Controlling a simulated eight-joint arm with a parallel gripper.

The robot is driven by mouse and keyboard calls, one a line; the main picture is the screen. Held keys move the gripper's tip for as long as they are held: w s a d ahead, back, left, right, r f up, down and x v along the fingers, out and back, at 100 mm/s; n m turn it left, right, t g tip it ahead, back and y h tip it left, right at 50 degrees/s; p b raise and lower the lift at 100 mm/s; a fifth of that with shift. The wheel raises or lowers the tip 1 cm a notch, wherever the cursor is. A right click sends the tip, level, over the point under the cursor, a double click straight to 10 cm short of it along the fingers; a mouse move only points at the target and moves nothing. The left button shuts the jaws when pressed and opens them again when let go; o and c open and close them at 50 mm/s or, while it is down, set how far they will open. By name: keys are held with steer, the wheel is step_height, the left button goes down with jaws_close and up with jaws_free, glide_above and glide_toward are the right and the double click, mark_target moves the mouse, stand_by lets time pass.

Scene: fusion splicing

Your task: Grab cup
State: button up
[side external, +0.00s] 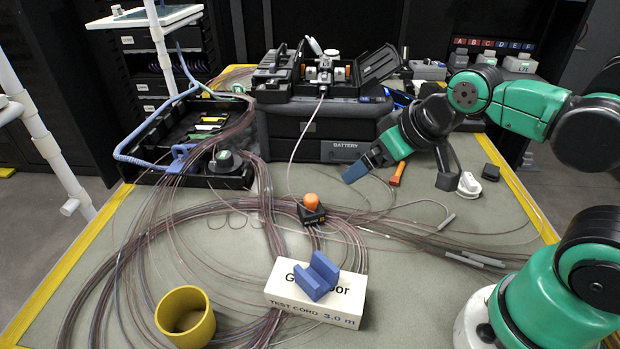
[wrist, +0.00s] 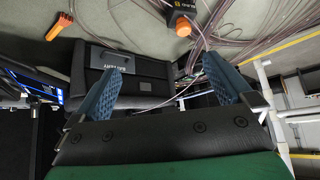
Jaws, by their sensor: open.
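A yellow cup (side external: 185,316) stands upright on the table at the front left in the side external view, its open top facing up. My gripper (side external: 352,174) is above the table in front of the battery case, well behind and to the right of the cup. In the wrist view my gripper (wrist: 164,68) has its two blue fingers spread apart with nothing between them. The cup is not visible in the wrist view.
A white test-cord box (side external: 315,298) with a blue V-shaped block (side external: 317,277) sits right of the cup. An orange-knobbed black device (side external: 312,210) stands behind it. Fibre cables loop around the cup. The black battery case (side external: 330,135) is at the back.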

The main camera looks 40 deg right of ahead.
steer(key=w+a+m+g+y, duration=0.3)
steer(key=w+a+m, duration=0.1)
steer(key=a, duration=0.2)
steer(key=m+g+y, duration=0.7)
steer(key=g+y, duration=0.1)
steer(key=g, duration=0.3)
glide_toward(176, 340)
steer(key=shift+w+a+f, duration=0.35)
steer(key=shift+a+f, duration=0.05)
steer(key=shift+f, duration=0.2)
steer(key=shift+s+a+f+g, duration=0.35)
steer(key=shift+f+g, duration=0.05)
steer(key=shift+f, duration=0.05)
steer(key=shift+x, duration=2.6)
steer(key=c, duration=1.2)
